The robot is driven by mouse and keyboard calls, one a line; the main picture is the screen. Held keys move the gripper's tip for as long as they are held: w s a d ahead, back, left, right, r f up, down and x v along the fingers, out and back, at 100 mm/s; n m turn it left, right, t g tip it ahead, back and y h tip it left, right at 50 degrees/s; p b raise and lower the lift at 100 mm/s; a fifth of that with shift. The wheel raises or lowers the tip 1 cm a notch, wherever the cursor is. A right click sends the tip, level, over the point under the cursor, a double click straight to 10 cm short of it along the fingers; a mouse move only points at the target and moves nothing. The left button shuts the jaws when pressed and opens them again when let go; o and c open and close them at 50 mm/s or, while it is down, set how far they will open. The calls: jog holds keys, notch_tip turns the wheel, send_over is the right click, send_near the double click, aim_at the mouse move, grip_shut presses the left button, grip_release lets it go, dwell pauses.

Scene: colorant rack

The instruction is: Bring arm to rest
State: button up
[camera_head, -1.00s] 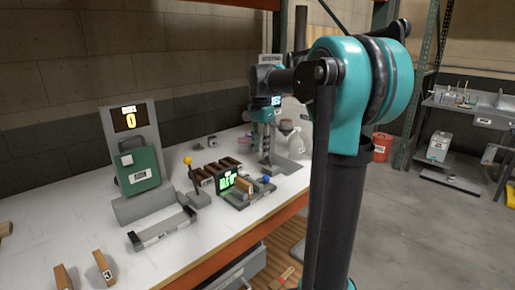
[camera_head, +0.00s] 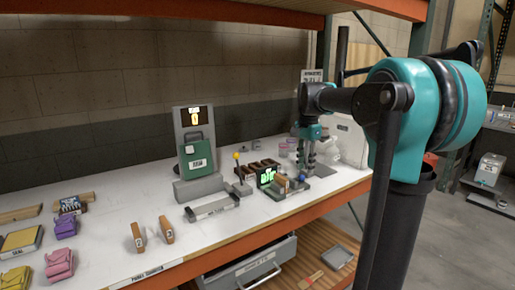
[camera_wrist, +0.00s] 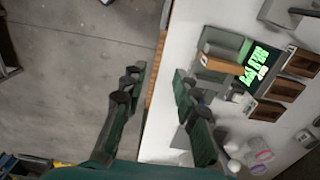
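My arm, with dark links and teal joints, reaches over the right part of the white table (camera_head: 110,235) in the head view. My gripper (camera_head: 308,160) points down there, close to a small device with a lit green screen (camera_head: 267,176). In the wrist view my gripper (camera_wrist: 155,88) has its two dark green fingers spread apart, with nothing seen between them. The table's front edge and the grey floor show below the fingers. The green screen (camera_wrist: 254,68) lies to the right of the fingers there.
A green case (camera_head: 198,158) stands before a grey display panel. Several wooden blocks, including one (camera_head: 166,230), and purple and yellow items stand at left. A grey drawer unit (camera_head: 248,268) is under the table. An orange shelf beam crosses above. Open floor lies at right.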

jog(key=s+d+f+n+t, duration=0.2)
jog(key=s+f+n, duration=0.9)
jog(key=s+f, duration=1.3)
jog(key=shift+f+t, duration=0.8)
jog(key=shift+t, duration=0.3)
